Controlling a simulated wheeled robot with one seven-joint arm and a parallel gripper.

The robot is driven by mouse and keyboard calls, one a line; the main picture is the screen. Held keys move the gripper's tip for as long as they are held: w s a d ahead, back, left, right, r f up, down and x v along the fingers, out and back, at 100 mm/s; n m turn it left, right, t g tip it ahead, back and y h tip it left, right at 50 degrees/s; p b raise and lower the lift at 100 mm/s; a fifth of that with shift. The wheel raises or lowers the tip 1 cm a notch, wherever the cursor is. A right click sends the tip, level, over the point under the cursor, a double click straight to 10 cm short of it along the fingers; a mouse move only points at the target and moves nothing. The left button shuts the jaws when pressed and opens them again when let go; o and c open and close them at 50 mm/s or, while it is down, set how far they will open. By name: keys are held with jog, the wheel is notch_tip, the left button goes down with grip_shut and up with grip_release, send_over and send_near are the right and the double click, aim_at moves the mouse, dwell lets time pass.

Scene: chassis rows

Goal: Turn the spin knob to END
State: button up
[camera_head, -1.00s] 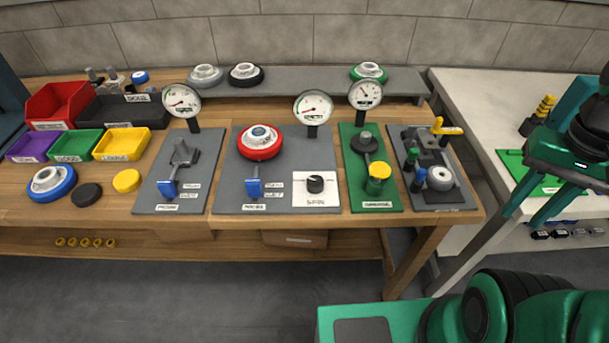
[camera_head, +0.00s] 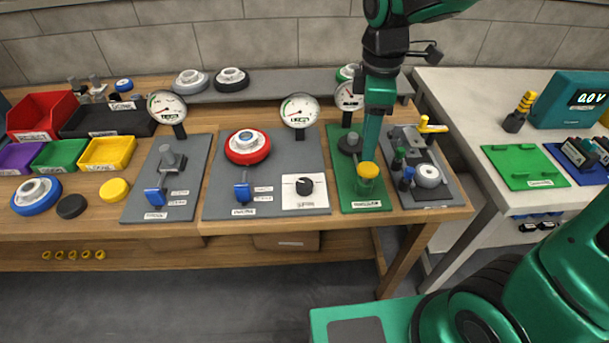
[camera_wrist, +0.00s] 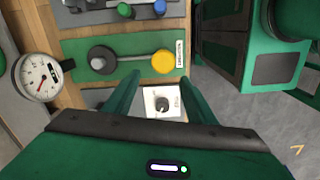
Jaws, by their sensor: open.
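The spin knob (camera_head: 304,186) is a small black knob on a white plate (camera_head: 292,203) at the front right of the grey middle panel. A label is on the plate's front edge, too small to read well. In the wrist view the knob (camera_wrist: 162,103) shows between my two green fingers, partly framed by them. My gripper (camera_head: 370,158) is open and empty, pointing down above the green panel, right of the knob. In the wrist view my gripper's fingertips (camera_wrist: 163,82) are spread apart. I cannot tell which way the knob points.
The green panel (camera_head: 347,200) has a yellow-topped piece (camera_head: 367,171). A blue-handled lever (camera_head: 242,192), a red-rimmed wheel (camera_head: 247,147) and a gauge (camera_head: 299,110) stand on the middle panel. A grey board (camera_head: 440,200) with several small fittings lies at right.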

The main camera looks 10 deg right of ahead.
aim_at(305, 182)
jog(key=a+f+n, duration=0.2)
jog(key=a+n, duration=0.6)
jog(key=a, duration=0.5)
jog(key=f, duration=0.7)
jog(key=w+f, duration=0.1)
jog(key=f, duration=0.2)
jog(key=shift+a+f, duration=0.1)
jog(key=shift+f, duration=0.15)
jog(key=shift+m, duration=0.3)
jog(key=c, duration=1)
